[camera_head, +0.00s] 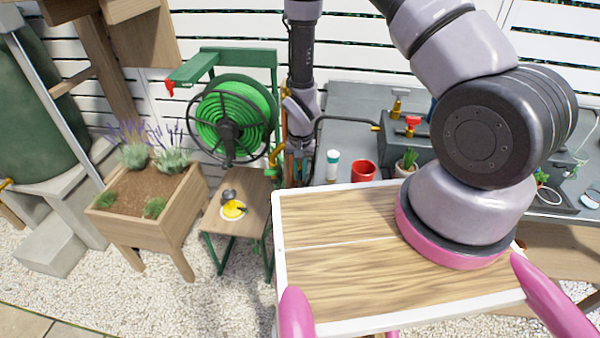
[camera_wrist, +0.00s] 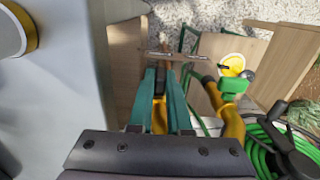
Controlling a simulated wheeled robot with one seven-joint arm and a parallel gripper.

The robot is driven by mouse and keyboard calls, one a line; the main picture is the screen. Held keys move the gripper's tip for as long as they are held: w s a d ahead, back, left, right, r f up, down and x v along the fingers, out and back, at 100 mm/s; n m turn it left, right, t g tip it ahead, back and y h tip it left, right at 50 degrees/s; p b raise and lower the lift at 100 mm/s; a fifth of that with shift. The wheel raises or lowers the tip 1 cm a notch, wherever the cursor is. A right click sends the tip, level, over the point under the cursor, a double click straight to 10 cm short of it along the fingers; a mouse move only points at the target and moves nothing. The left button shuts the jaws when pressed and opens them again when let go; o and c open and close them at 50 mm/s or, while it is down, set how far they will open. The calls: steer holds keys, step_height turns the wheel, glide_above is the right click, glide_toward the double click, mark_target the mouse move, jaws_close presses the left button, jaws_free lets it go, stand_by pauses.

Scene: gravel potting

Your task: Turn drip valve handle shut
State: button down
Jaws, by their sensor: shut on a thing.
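My gripper (camera_wrist: 164,72) shows in the wrist view as two teal fingers close together. They are shut on a narrow yellow-orange part, apparently the drip valve handle (camera_wrist: 160,112), mostly hidden between the fingers. A thin brownish bar (camera_wrist: 175,57) crosses just past the fingertips. A yellow pipe with a green fitting (camera_wrist: 235,85) stands to the right. In the head view my gripper (camera_head: 298,168) points down beside the orange pipework (camera_head: 280,152), right of the hose reel. The valve itself is too small and covered to make out there.
A green hose reel (camera_head: 232,118) and a wooden stool (camera_head: 240,190) with a yellow item stand left of the gripper. The grey bench (camera_head: 345,100) to the right holds a red cup (camera_head: 363,170), a white bottle (camera_head: 333,160) and a potted plant. A lavender planter (camera_head: 140,210) stands farther left.

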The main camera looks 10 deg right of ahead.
steer(key=y, duration=0.2)
steer(key=shift+s+d+f+t+y, duration=0.1)
steer(key=shift+s+d+t+y, duration=0.1)
steer(key=shift+d+t+y, duration=0.15)
steer(key=shift+a, duration=0.1)
steer(key=c, duration=0.9)
jaws_free()
steer(key=shift+o, duration=0.2)
steer(key=shift+w, duration=0.1)
steer(key=shift+a, duration=0.1)
